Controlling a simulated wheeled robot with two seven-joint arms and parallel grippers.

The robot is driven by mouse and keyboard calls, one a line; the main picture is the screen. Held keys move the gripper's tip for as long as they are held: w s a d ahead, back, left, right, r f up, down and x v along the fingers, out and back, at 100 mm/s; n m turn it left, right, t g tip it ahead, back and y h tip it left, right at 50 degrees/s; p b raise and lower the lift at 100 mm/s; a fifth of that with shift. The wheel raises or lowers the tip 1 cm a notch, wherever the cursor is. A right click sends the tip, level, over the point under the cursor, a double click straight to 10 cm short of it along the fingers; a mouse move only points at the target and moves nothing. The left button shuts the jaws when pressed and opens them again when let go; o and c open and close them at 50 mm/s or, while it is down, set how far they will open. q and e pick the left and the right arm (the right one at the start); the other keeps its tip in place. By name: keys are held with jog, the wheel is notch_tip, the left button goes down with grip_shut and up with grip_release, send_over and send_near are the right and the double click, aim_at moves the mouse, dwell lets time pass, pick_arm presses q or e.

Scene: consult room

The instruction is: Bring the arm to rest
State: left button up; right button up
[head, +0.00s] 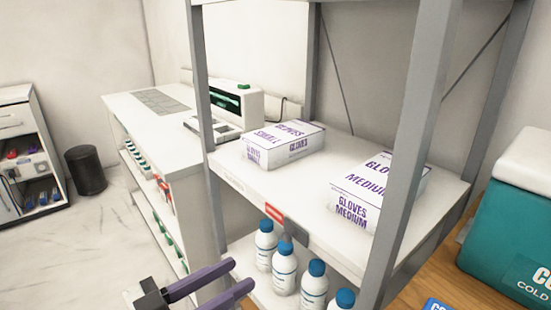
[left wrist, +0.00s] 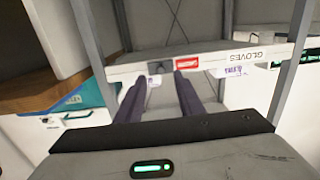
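My left gripper (head: 241,275) comes in at the bottom of the head view, with its two purple fingers apart and nothing between them. It stands in front of the shelf rack, beside the bottles on the lower shelf. In the left wrist view, the same gripper (left wrist: 161,80) shows a clear gap between its fingers, which point toward the front edge of the shelf board (left wrist: 215,58). I cannot tell whether it touches the rack. My right gripper is in neither view.
The shelf rack (head: 262,182) holds a small-gloves box (head: 284,145) and a medium-gloves box (head: 378,188). Several blue-capped bottles (head: 285,268) stand below. A teal cool box (head: 510,235) sits on wood at right. A black bin (head: 86,170) stands on the floor, which is open at left.

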pick_arm(q)
jog(key=s+a+f+n+g+y+p, duration=0.1)
jog(key=s+f+n+y, duration=0.1)
jog(key=f, duration=0.7)
jog(key=s+a+f+n+g+y+p, duration=0.1)
jog(key=s+a+f+n+y+p, duration=0.1)
jog(key=s+f+y, duration=0.2)
jog(key=s+a+f+n+g+y+p, duration=0.1)
jog(key=s+f+y, duration=0.3)
jog(key=s+f, duration=0.4)
notch_tip(320, 180, down, 7)
jog(key=shift+s+a+r+n+g, duration=0.15)
jog(key=shift+a+n+g, duration=0.25)
jog(key=shift+a+n, duration=0.4)
jog(key=shift+d, duration=0.15)
